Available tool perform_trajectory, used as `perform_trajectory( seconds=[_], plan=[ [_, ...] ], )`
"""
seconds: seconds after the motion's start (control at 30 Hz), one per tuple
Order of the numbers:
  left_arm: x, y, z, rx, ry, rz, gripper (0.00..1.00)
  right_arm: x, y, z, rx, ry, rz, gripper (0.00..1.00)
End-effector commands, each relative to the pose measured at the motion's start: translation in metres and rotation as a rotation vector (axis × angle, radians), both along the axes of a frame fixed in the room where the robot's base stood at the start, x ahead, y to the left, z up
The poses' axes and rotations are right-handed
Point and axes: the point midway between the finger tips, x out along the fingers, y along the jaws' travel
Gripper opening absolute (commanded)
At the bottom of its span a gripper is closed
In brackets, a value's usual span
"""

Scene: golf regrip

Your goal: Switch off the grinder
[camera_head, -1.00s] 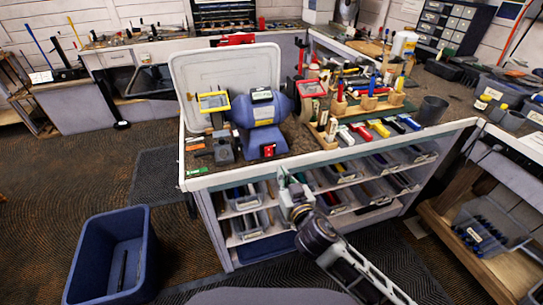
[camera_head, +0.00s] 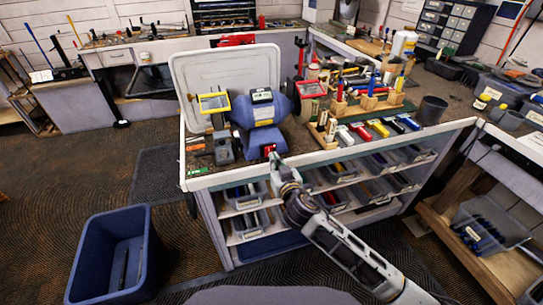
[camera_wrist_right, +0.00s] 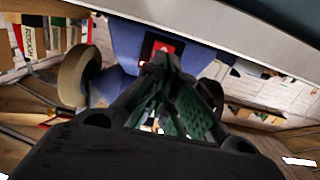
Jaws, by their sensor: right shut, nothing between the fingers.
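The blue bench grinder (camera_head: 260,117) stands on the near left corner of the workbench, in front of an upright white panel. Its red switch (camera_head: 269,149) is low on the front of its base. In the right wrist view the switch (camera_wrist_right: 163,48) shows as a red patch in a black plate, just beyond the fingertips. My right gripper (camera_head: 275,158) is shut and empty, at the bench's front edge just below the switch. It also shows in the right wrist view (camera_wrist_right: 165,62). I cannot tell whether the fingertips touch the switch. My left gripper is not in view.
The workbench front edge (camera_head: 350,155) runs under the grinder, with shelves of clear bins (camera_head: 245,195) below. Several coloured grips (camera_head: 378,127) lie right of the grinder. A blue bin (camera_head: 112,258) stands on the floor at left.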

Motion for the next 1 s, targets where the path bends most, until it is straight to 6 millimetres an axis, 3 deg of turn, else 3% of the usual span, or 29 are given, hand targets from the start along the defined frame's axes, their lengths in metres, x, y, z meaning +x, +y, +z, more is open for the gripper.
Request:
perform_trajectory(
  seconds=[0.47,1.0],
  plan=[
    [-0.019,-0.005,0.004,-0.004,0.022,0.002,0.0,0.031,0.01,-0.003,-0.001,0.0,0.0,0.0],
    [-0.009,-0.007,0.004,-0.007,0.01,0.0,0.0,0.034,0.011,-0.004,0.0,-0.001,0.0,0.0]
  ],
)
